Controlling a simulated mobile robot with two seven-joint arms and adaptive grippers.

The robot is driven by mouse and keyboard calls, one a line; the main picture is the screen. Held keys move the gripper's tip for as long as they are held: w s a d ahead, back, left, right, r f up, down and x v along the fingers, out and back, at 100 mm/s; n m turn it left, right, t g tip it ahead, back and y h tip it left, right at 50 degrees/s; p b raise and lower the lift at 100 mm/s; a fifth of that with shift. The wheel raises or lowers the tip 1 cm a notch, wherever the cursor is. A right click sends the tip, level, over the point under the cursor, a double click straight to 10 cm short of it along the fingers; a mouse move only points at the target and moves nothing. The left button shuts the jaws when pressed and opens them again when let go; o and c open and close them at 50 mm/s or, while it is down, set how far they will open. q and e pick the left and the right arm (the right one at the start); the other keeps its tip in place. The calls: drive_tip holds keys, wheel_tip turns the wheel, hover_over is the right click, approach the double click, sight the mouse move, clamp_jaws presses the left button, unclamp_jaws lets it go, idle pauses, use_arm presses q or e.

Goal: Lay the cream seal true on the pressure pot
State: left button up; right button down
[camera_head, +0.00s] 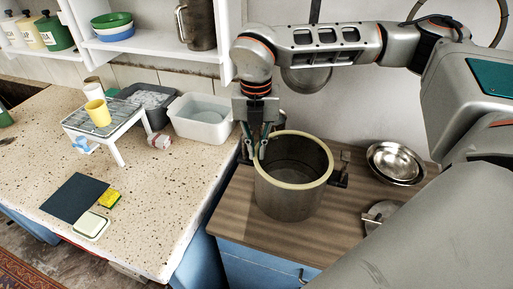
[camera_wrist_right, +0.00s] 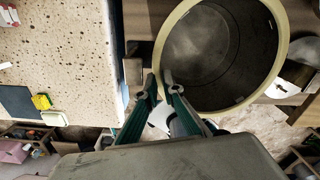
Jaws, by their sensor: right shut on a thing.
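The pressure pot (camera_head: 292,204) is a grey metal pot standing upright on the brown wooden top. The cream seal (camera_head: 292,186) is a pale ring at the pot's mouth, following the rim nearly all round. In the right wrist view the seal (camera_wrist_right: 279,45) circles the dark opening of the pot (camera_wrist_right: 232,40). I cannot tell whether it touches the rim everywhere. My right gripper (camera_head: 257,152) is at the left side of the ring, shut on the seal's edge; its fingertips also show in the wrist view (camera_wrist_right: 160,86). My left gripper is not in view.
Pot handles stick out left and right. A steel bowl (camera_head: 396,163) stands to the right, and a metal piece (camera_head: 379,214) is partly hidden by my arm. The speckled counter (camera_head: 150,196) on the left holds a white tub (camera_head: 201,126) and a small rack (camera_head: 103,124).

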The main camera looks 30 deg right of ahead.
idle(0.3)
drive_tip(key=c, duration=1.6)
unclamp_jaws()
drive_tip(key=shift+r, duration=0.1)
drive_tip(key=shift+r+p, duration=1.15)
drive_tip(key=shift+r, duration=0.6)
drive_tip(key=shift+r+p, duration=0.95)
drive_tip(key=shift+r, duration=0.75)
